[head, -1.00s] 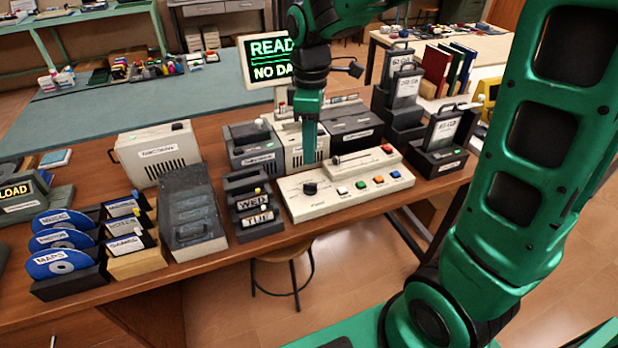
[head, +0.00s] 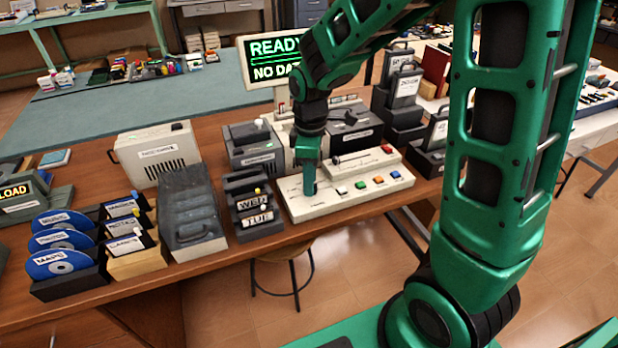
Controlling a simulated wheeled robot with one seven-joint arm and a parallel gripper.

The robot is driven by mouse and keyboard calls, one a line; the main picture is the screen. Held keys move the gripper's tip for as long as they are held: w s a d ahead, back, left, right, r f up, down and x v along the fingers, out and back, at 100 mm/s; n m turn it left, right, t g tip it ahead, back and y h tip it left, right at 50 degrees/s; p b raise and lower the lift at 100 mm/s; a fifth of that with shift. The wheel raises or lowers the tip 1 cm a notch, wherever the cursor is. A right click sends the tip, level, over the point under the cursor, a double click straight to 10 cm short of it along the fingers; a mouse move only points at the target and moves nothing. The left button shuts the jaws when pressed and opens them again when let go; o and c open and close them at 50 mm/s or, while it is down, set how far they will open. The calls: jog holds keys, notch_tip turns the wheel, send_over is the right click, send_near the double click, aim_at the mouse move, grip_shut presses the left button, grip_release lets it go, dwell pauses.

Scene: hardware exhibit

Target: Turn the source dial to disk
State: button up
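A cream control panel (head: 341,206) lies on the wooden table, with a row of coloured buttons and a slider strip behind them. In the earlier frame a black dial shows at the panel's left part; now my gripper (head: 309,190) is over that spot and hides it. My gripper points straight down with its tip at or just above the panel face. I cannot tell whether it touches the dial, or whether its fingers are apart. The dial's labels are too small to read.
A green-lit screen (head: 275,60) reading "READY" and "NO DA..." stands behind the panel. A black rack (head: 250,205) with "WED" and "TUE" cards is close on the left. Dark grey boxes (head: 430,150) stand to the right. The table's front edge is just before the panel.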

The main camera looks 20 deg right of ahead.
grip_shut()
jog(key=shift+m, duration=0.3)
jog(key=m, duration=0.2)
jog(key=shift+w+m, duration=0.1)
jog(key=shift+m, duration=0.3)
jog(key=m, duration=0.4)
jog(key=shift+m, duration=0.3)
jog(key=m, duration=0.4)
jog(key=shift+r, duration=0.1)
jog(key=shift+w+m, duration=0.1)
jog(key=shift+m, duration=1.8)
